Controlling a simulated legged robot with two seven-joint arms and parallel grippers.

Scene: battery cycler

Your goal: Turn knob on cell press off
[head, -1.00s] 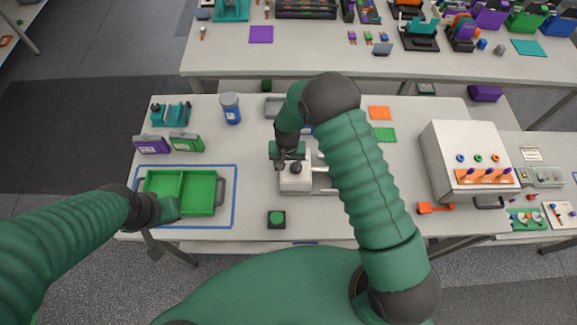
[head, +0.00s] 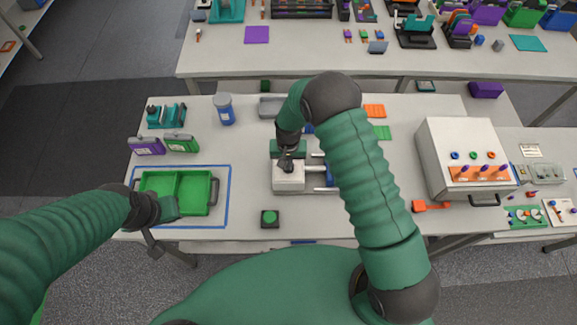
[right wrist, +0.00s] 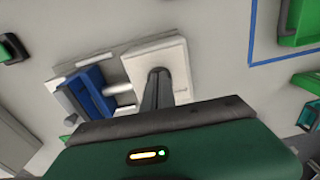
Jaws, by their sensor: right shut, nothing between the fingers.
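The cell press (head: 290,181) is a white block with metal rods and a blue part, standing on the table in the middle. It also shows in the right wrist view (right wrist: 178,62). I cannot make out the knob, which the fingers may hide. My left gripper (head: 167,208) is by the green tray, its fingers not clear.
The green two-part tray (head: 178,173) lies inside a blue outline at the left. A black box with a green button (head: 270,218) sits in front of the press. A blue jar (head: 224,109) stands behind left, and a white cabinet (head: 462,150) with orange switches stands right.

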